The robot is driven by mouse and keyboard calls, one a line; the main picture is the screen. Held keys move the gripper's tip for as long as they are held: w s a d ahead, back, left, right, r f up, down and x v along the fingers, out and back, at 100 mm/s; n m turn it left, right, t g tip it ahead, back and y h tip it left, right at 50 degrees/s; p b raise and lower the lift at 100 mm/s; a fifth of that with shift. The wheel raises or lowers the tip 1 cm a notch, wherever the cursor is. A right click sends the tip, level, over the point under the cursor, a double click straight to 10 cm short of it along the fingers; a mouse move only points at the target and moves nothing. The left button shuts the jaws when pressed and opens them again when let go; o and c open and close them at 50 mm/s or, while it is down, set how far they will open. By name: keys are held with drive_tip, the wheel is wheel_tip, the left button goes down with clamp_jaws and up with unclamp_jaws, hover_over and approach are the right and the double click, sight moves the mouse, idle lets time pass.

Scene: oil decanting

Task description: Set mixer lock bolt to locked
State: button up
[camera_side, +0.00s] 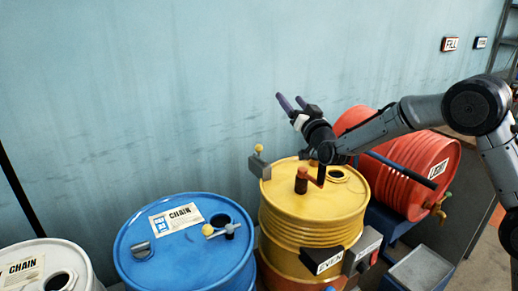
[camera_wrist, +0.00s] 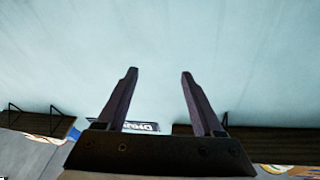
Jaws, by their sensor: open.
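The yellow drum (camera_side: 290,215) stands in the middle of the side view. A dark red crank (camera_side: 302,180) rises from its lid. At the lid's left edge sits a grey block (camera_side: 259,167) with a small yellow ball knob (camera_side: 259,148); it looks like the mixer lock bolt, but its setting cannot be told. My gripper (camera_side: 289,99) is above the drum's far side, its fingers pointing up and left toward the wall, apart from the knob. In the wrist view my gripper (camera_wrist: 160,72) is open and empty, with only wall between its fingers.
A blue drum (camera_side: 185,245) with a yellow-knobbed cap stands left, and a white drum (camera_side: 45,268) at far left. A red drum (camera_side: 410,165) lies on its side at right, behind my arm. Open air lies left of my gripper before the wall (camera_side: 150,90).

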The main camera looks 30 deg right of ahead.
drive_tip(key=w+a+f+g, duration=0.1)
drive_tip(key=w+f, duration=0.2)
drive_tip(key=f, duration=0.8)
drive_tip(key=n+g, duration=0.1)
drive_tip(key=g, duration=0.1)
approach(261, 150)
drive_tip(key=shift+y, duration=0.4)
drive_tip(key=w+d, duration=0.1)
drive_tip(key=w, duration=0.6)
drive_tip(key=w+d, duration=0.1)
drive_tip(key=w, duration=0.3)
drive_tip(key=shift+w+d+f, duration=0.1)
drive_tip(key=shift+w+d, duration=0.05)
drive_tip(key=shift+d, duration=0.15)
clamp_jaws()
